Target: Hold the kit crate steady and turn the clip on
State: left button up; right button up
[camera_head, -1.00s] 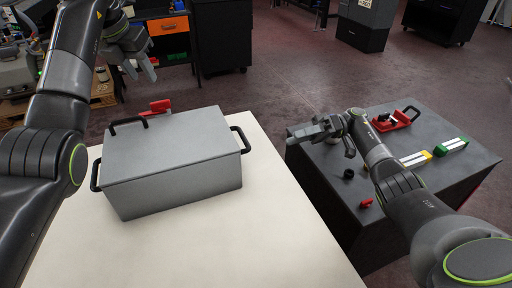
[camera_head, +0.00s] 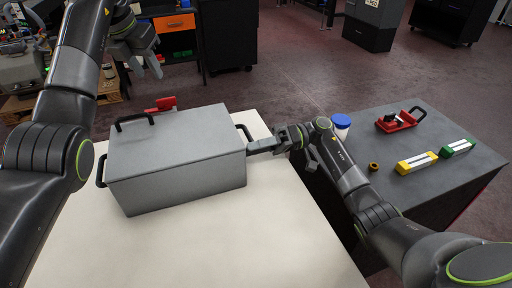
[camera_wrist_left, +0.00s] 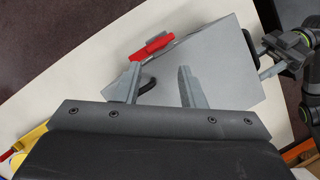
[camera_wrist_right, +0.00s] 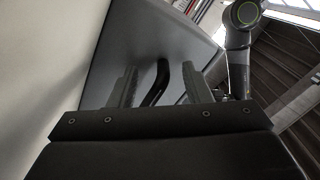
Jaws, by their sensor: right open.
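The grey kit crate (camera_head: 180,165) is closed and stands on the pale table, with black handles on its lid and both ends. A red clip (camera_head: 160,104) shows behind its back edge, its lower part hidden. It also shows in the left wrist view (camera_wrist_left: 151,47). My left gripper (camera_head: 150,70) is open and empty, held above and beyond the crate's back edge. My right gripper (camera_head: 258,147) is at the crate's right end. In the right wrist view, its open fingers (camera_wrist_right: 160,88) stand on either side of the black end handle (camera_wrist_right: 157,82); contact cannot be told.
A dark side table (camera_head: 440,180) at the right bears a red fixture (camera_head: 398,122), a yellow block (camera_head: 416,162), a green block (camera_head: 457,148), and a jar with a blue lid (camera_head: 341,124). The pale table (camera_head: 240,240) is clear in front of the crate.

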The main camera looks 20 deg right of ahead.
jog(key=shift+c, duration=0.4)
grip_shut()
